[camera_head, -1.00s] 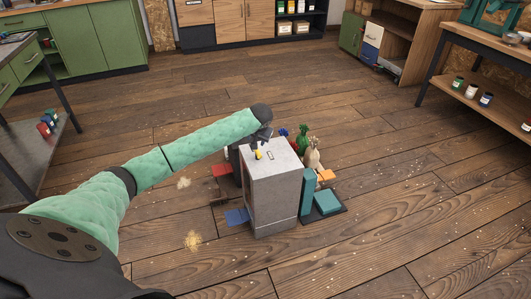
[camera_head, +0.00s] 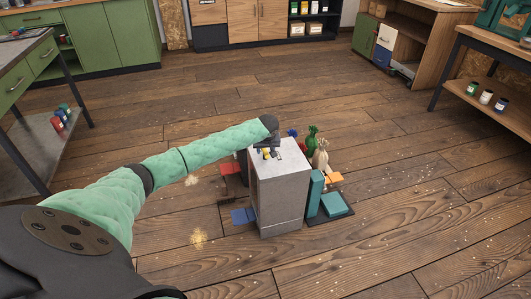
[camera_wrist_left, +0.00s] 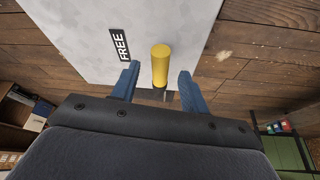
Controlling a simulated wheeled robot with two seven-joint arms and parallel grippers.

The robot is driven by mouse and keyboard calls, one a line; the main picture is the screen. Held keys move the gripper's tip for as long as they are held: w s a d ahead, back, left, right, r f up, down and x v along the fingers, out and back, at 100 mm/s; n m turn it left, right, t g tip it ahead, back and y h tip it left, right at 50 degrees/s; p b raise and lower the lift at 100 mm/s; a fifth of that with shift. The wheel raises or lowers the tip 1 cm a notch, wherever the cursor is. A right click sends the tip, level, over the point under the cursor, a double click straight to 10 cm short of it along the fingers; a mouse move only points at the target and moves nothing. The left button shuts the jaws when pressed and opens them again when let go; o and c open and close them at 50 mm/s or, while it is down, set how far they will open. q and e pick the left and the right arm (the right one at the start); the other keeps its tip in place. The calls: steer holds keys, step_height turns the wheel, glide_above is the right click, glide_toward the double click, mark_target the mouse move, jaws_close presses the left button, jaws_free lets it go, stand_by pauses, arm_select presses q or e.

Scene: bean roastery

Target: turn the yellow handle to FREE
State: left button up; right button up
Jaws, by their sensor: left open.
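The yellow handle (camera_wrist_left: 160,65) stands on the pale grey top of a cabinet (camera_wrist_left: 85,35). In the left wrist view it lies between the two blue fingers of my left gripper (camera_wrist_left: 158,84), with a gap on each side. A black label reading FREE (camera_wrist_left: 119,45) is on the top, left of the handle. In the head view the handle (camera_head: 266,154) is a small yellow spot on the cabinet (camera_head: 282,195), just below my left gripper (camera_head: 268,148). The gripper is open and holds nothing. The handle's base is partly hidden. My right gripper is not in view.
Red and blue pieces (camera_head: 243,216) lie left of the cabinet on the wood floor. A teal block (camera_head: 333,205) and several sacks (camera_head: 320,155) stand close on its right. A green cabinet (camera_head: 115,38) and benches line the room. The floor around is mostly clear.

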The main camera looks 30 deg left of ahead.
arm_select(q)
steer(key=shift+x, duration=1.15)
jaws_close()
